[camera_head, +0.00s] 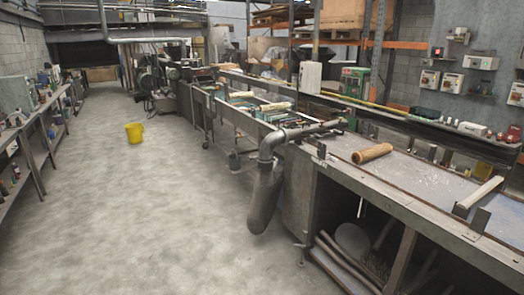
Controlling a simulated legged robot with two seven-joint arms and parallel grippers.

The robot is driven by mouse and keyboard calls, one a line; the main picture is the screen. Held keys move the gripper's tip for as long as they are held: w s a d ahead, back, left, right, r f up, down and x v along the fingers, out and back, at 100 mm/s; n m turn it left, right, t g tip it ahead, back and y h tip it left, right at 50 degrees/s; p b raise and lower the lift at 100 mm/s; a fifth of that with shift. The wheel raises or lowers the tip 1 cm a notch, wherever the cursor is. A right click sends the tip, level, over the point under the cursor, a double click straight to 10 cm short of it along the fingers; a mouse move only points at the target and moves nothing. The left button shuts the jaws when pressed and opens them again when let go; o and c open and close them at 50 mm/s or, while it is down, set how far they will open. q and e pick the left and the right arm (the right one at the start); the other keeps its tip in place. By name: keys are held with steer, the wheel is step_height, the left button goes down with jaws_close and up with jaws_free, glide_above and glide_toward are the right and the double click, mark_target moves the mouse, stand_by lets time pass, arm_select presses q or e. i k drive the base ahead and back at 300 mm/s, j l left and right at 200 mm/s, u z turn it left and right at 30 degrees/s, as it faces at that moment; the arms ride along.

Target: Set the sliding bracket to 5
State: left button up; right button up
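Neither of my grippers shows in the head view. A long metal workbench (415,205) runs from the near right into the distance. A pale bar with upright dark metal plates (481,193) sits across its near right end; it may be the sliding bracket, but I cannot tell for sure. A small upright metal bracket (321,151) stands on the bench's front edge. No scale or number 5 is readable. A brown cylindrical roll (372,153) lies on the bench top between these two.
A grey pipe (266,190) hangs down the bench's front side. A yellow bucket (135,133) stands on the open concrete floor (120,215). Shelving (30,135) lines the left wall. Switch boxes (440,82) are on the right wall. Rods and a disc lie under the bench.

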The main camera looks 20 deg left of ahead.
mark_target(321, 151)
steer(key=u, duration=0.4)
steer(key=i+j, duration=0.1)
steer(key=i, duration=0.4)
steer(key=i+j+z, duration=0.1)
steer(key=i, duration=0.45)
steer(key=i+j, duration=0.15)
steer(key=i, duration=0.35)
steer(key=i+j+z, duration=0.1)
steer(key=i, duration=0.4)
steer(key=i+j, duration=0.25)
steer(key=i, duration=0.25)
steer(key=i+j+z, duration=0.15)
steer(key=i, duration=0.4)
steer(key=i+j, duration=0.3)
steer(key=i, duration=0.2)
